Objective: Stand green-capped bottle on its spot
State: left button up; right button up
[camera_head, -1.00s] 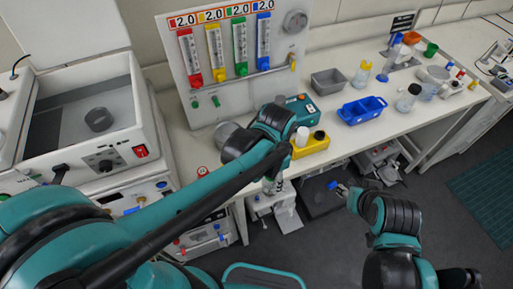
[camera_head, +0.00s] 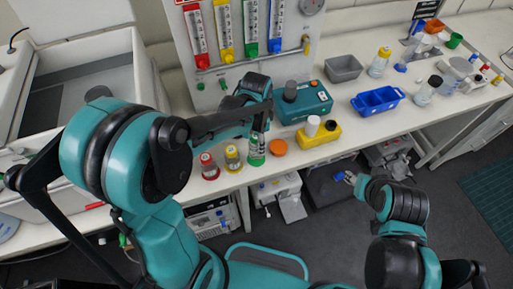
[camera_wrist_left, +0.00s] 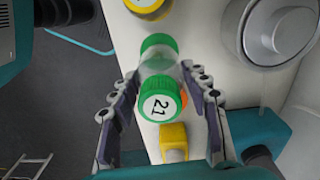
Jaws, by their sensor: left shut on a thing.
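The green-capped bottle (camera_head: 257,148) is at the front edge of the bench, right of a yellow-marked bottle (camera_head: 233,158) and a red-marked bottle (camera_head: 210,167). In the left wrist view its green cap (camera_wrist_left: 160,100) reads "21", with a clear body and a green band at the far end. My left gripper (camera_head: 262,122) is shut on this bottle, one finger on each side. Whether its base touches the bench is not clear, and no separate spot shows under it. My right gripper (camera_head: 346,178) hangs in front of the bench, apart from everything; its jaws are too small to judge.
An orange disc (camera_head: 278,147) lies just right of the bottle. A yellow block (camera_head: 318,134) and a teal device (camera_head: 303,103) stand close by on the right. A blue tray (camera_head: 377,101) and grey bin (camera_head: 343,68) are farther right. The gauge panel (camera_head: 290,60) stands behind.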

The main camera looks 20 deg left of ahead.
pick_arm(q)
notch_tip(320, 180, down, 4)
jog(key=shift+r+b, duration=0.25)
jog(key=shift+b, duration=0.25)
jog(key=shift+f, duration=0.15)
jog(key=o, duration=1.3)
